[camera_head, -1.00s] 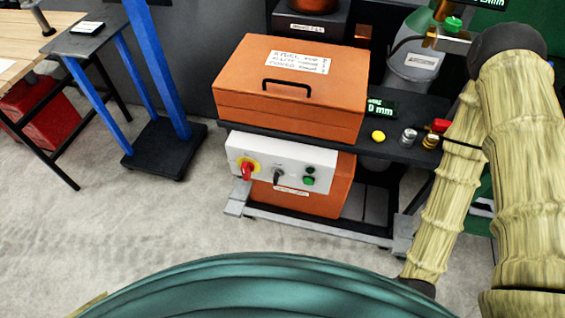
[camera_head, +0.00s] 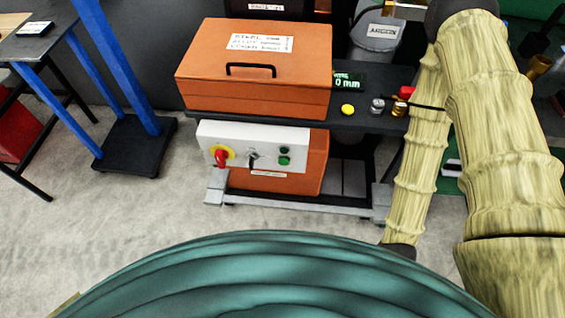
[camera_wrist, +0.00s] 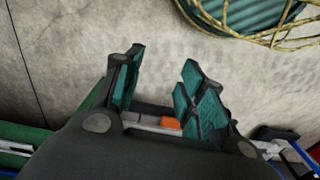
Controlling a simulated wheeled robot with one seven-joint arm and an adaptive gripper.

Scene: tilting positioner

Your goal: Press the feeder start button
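A white control panel (camera_head: 222,133) sits on the front of an orange cabinet (camera_head: 310,165) in the head view. It carries a red-and-yellow rotary switch (camera_head: 221,156), a dark selector (camera_head: 253,159), a dark green round button (camera_head: 285,150) and a brighter green button (camera_head: 284,160). A yellow button (camera_head: 347,110) is on the dark shelf to the upper right. The labels are too small to read, so I cannot tell which one starts the feeder. My gripper (camera_wrist: 155,90) shows in the wrist view with its teal-padded fingers apart and nothing between them. It faces the concrete floor.
An orange lidded box (camera_head: 250,75) stands on the dark shelf (camera_head: 375,120) above the panel. A small green display (camera_head: 348,82) and metal knobs are beside it. A blue-legged stand (camera_head: 130,130) is on the left. Bare floor (camera_head: 120,225) lies in front of the cabinet.

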